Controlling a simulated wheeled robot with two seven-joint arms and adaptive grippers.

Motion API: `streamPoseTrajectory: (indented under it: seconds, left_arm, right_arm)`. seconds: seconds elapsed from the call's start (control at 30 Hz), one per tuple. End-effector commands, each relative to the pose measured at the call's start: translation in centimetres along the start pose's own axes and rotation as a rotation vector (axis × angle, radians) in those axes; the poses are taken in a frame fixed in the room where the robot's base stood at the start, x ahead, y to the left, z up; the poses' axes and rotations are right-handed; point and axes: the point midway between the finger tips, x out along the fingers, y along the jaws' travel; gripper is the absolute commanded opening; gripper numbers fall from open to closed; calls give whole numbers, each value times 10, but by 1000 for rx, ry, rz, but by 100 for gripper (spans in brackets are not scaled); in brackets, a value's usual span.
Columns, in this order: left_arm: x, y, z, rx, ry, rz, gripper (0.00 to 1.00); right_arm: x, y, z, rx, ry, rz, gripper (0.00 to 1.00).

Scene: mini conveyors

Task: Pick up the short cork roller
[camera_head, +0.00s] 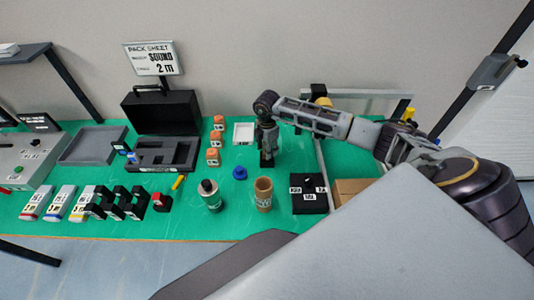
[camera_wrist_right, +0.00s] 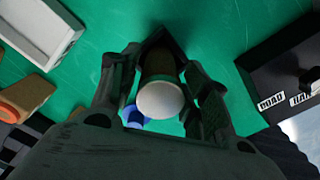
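In the right wrist view, a short upright roller stands between my right fingers. Its round end (camera_wrist_right: 160,99) is pale and its shaded body (camera_wrist_right: 161,64) is dark brown. I take it for the short cork roller. My right gripper (camera_wrist_right: 162,60) has a finger against each side of it, and the fingers look closed on it. In the head view my right gripper (camera_head: 267,158) points straight down at the green table, behind the tan cork-coloured cylinder (camera_head: 263,195). The roller is hidden there by the fingers. My left gripper is not in view.
A blue knobbed piece (camera_head: 240,173) stands close to the left of the gripper, with a white tray (camera_head: 243,133) behind it. A black labelled box (camera_head: 309,203) is at the front right. Several orange-topped blocks (camera_head: 214,140) stand further left.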

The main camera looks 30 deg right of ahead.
Motion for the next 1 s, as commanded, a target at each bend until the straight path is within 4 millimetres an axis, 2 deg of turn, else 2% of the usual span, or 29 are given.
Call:
streamPoseTrajectory:
  seconds: [0.07,0.3,0.67,0.87,1.0]
  left_arm:
    - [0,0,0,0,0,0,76]
    - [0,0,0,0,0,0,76]
    - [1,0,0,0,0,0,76]
    - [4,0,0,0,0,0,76]
    - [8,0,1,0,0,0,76]
  right_arm:
    - [0,0,0,0,0,0,32]
    - [0,0,0,0,0,0,1]
    - [-4,1,0,1,0,2,0]
    - [-18,1,0,0,1,4,0]
    - [-36,2,0,-1,0,5,0]
